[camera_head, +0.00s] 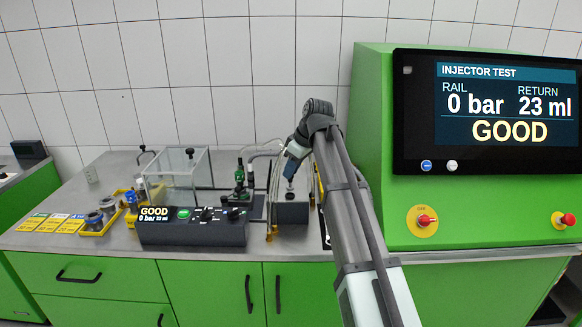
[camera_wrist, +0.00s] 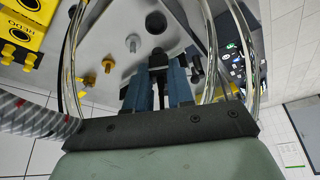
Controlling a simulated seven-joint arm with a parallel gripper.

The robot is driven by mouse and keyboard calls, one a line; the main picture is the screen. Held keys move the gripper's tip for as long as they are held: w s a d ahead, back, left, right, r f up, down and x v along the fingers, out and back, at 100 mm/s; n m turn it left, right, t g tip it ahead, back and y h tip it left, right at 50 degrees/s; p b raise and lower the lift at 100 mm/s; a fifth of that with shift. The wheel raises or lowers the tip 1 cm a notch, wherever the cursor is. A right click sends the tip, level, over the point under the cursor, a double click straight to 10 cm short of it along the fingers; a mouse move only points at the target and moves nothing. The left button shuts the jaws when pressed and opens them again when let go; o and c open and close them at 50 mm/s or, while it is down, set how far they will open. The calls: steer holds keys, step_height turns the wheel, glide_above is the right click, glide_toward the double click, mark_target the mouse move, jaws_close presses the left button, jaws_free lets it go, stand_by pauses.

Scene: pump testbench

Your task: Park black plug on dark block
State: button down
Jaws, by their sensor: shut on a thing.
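My gripper (camera_head: 289,178) is above the dark block (camera_head: 291,213), right of the middle of the bench. In the wrist view my gripper (camera_wrist: 158,88) is shut on the black plug (camera_wrist: 158,60), held between two blue fingers.
Clear hoses (camera_wrist: 212,50) run close beside the fingers. Brass fittings (camera_wrist: 108,65) stand near the plug. A control box (camera_head: 192,228) and a clear case (camera_head: 180,174) stand left; the green cabinet with a screen (camera_head: 485,110) reading GOOD stands right.

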steer(key=shift+f, duration=2)
steer(key=shift+f, duration=0.7)
stand_by(1.0)
steer(key=c, duration=0.9)
jaws_free()
steer(key=shift+r, duration=0.15)
steer(key=shift+r, duration=3.4)
steer(key=shift+a, duration=0.1)
